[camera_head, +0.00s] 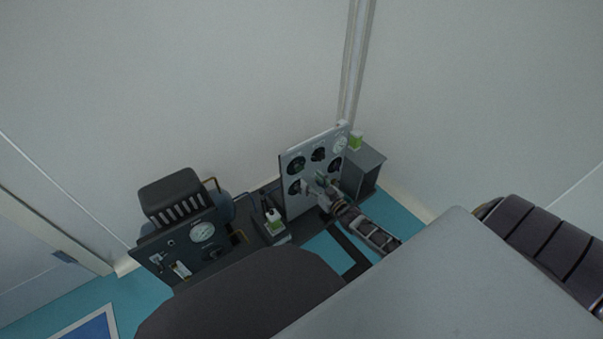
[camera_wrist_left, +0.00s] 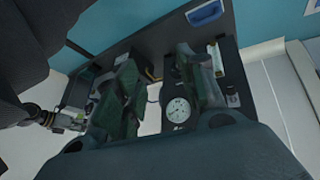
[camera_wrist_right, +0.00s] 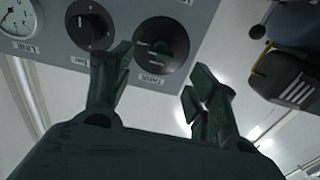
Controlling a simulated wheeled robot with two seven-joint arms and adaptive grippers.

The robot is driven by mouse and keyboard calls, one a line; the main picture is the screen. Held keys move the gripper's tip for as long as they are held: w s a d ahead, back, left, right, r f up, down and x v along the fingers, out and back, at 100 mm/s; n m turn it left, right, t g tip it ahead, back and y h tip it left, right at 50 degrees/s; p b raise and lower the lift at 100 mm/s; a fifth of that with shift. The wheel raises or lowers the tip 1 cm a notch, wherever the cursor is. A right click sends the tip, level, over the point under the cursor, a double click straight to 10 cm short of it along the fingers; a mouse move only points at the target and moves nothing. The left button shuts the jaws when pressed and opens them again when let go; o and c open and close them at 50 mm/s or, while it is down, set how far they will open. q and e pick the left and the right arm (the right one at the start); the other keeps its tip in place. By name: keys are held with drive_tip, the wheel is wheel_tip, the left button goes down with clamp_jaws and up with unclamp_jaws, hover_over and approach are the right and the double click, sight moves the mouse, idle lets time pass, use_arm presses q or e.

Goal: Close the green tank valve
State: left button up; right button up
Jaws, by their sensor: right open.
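A light grey panel (camera_head: 309,160) with several round black knobs and a white gauge stands upright near the wall corner. My right gripper (camera_head: 318,187) is in front of the panel's lower part. In the right wrist view, its two fingers (camera_wrist_right: 160,72) are apart and empty, with a round black knob (camera_wrist_right: 161,46) just beyond the gap. Another black knob (camera_wrist_right: 90,25) is to its left. The labels are too small to read, so I cannot tell which is the green tank valve. My left gripper (camera_wrist_left: 155,62) is open and empty, seen only in the left wrist view.
A dark panel with a gauge (camera_head: 202,232) stands on the left of the dark table.

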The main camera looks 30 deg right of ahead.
sight(301, 170)
use_arm(q)
drive_tip(key=shift+n+t+h, duration=0.3)
drive_tip(key=shift+t+h, duration=0.1)
drive_tip(key=shift+t, duration=0.2)
drive_tip(key=shift+d+f+b, duration=0.2)
drive_tip(key=shift+f+b, duration=0.25)
drive_tip(key=shift+f, duration=0.5)
drive_tip(key=shift+d+f+b, duration=0.15)
drive_tip(key=shift+f+b, duration=0.3)
drive_tip(key=shift+f, duration=0.55)
drive_tip(key=shift+d+f+b, duration=0.2)
drive_tip(key=shift+f+b, duration=0.25)
drive_tip(key=shift+f, duration=0.5)
use_arm(e)
drive_tip(key=shift+w+a, duration=0.15)
drive_tip(key=shift+w, duration=1.75)
drive_tip(key=shift+w+a, duration=0.15)
drive_tip(key=shift+w, duration=1.75)
drive_tip(key=c, duration=1)
